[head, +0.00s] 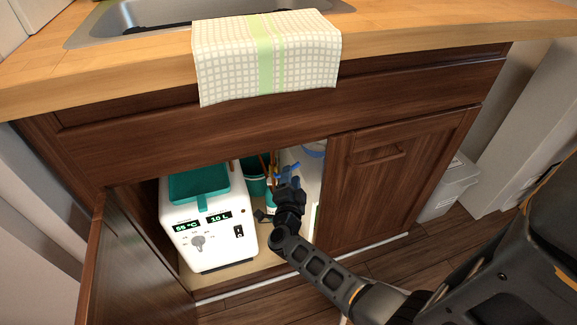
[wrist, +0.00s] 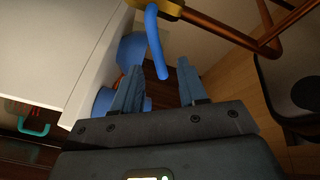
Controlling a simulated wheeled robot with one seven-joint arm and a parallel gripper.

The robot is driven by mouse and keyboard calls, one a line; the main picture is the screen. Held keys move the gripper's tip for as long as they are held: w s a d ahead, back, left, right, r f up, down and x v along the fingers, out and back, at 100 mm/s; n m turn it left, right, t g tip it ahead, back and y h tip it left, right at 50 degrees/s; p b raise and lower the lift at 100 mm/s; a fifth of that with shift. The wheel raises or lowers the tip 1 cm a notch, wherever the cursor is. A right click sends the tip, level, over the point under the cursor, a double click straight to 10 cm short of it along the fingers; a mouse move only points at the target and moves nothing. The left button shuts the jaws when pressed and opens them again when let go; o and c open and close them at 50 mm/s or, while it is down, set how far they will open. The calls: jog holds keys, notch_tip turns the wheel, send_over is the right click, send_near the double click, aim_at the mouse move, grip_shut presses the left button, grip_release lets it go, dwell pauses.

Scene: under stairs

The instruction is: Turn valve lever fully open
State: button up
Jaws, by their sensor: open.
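The blue valve lever (wrist: 155,42) hangs from a brass-coloured valve body (wrist: 167,8) at the top of the wrist view. Its lower end reaches down between the tips of my gripper (wrist: 160,68). My gripper is open, with one finger on each side of the lever, and I see no clear contact. The gripper and wrist hide part of the valve there.
Copper pipes (wrist: 275,40) run right of the lever. A white appliance (head: 212,232) with a display stands left of my gripper, a teal bucket (head: 254,184) behind. Blue parts (wrist: 131,48) sit close to the left finger. The open cabinet door (head: 96,262) and closed right door (head: 375,185) flank the opening.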

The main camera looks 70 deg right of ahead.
jog(key=b+x, duration=0.1)
jog(key=x, duration=0.5)
jog(key=shift+d, duration=0.1)
grip_shut()
dwell(0.5)
